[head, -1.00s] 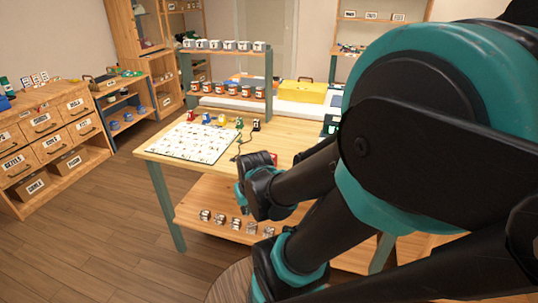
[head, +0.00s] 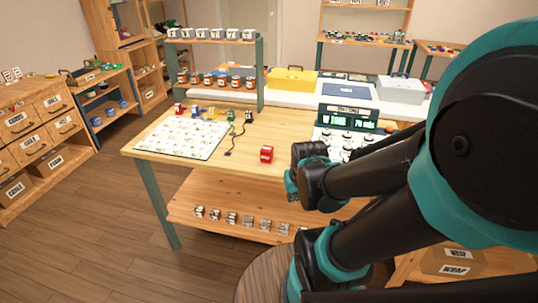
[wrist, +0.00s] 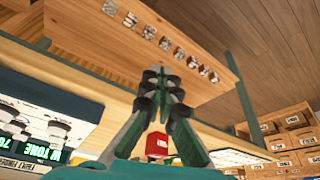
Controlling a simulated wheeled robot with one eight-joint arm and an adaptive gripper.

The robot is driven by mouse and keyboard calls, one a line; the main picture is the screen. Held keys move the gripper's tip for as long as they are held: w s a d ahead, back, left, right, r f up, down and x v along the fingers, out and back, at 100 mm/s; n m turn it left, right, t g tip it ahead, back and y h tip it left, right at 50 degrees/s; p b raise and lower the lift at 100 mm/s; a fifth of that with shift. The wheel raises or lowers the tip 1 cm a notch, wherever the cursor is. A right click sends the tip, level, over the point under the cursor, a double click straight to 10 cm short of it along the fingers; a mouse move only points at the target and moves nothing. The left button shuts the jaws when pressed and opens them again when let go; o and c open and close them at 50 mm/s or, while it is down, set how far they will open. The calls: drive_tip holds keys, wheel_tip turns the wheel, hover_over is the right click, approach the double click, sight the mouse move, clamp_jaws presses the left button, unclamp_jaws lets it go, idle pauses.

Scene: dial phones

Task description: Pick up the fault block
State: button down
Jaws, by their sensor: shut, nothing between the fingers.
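A small red block (head: 267,154) with a pale label, which seems to be the fault block, sits near the front edge of the wooden table (head: 270,126). The label is too small to read. The block also shows in the wrist view (wrist: 157,146), beyond and between my finger linkages. My gripper (wrist: 163,80) is shut and empty, apart from the block. In the head view my arm's end is just right of the block, in front of the table edge, and my fingertips are mostly hidden.
A fault-finder console (head: 345,125) with a lit green display stands right of the block. A white chart mat (head: 182,138) and several small coloured figures lie to the left. Several small blocks rest on the lower shelf (head: 205,190). A rack of jars (head: 215,62) stands behind.

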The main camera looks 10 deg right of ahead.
drive_tip(key=c, duration=2.2)
unclamp_jaws()
drive_tip(key=shift+o, duration=1.3)
drive_tip(key=shift+w+r, duration=0.15)
drive_tip(key=shift+w, duration=0.05)
drive_tip(key=o, duration=1.1)
drive_tip(key=w+r+m, duration=0.2)
drive_tip(key=w+m, duration=0.1)
drive_tip(key=w+r+m+g, duration=0.1)
drive_tip(key=w+r+m, duration=0.1)
drive_tip(key=w+m, duration=0.1)
drive_tip(key=w+a+r+m, duration=0.1)
drive_tip(key=w+r+m, duration=0.2)
drive_tip(key=w, duration=0.1)
drive_tip(key=shift+w+a+r+g, duration=0.1)
drive_tip(key=shift+w+g, duration=0.05)
drive_tip(key=shift+g, duration=0.15)
drive_tip(key=shift+c, duration=0.2)
wheel_tip(320, 180, up, 10)
drive_tip(key=m+g, duration=0.3)
drive_tip(key=m, duration=1.1)
hover_over(267, 148)
wheel_tip(267, 148, down, 11)
drive_tip(key=shift+f, duration=3.1)
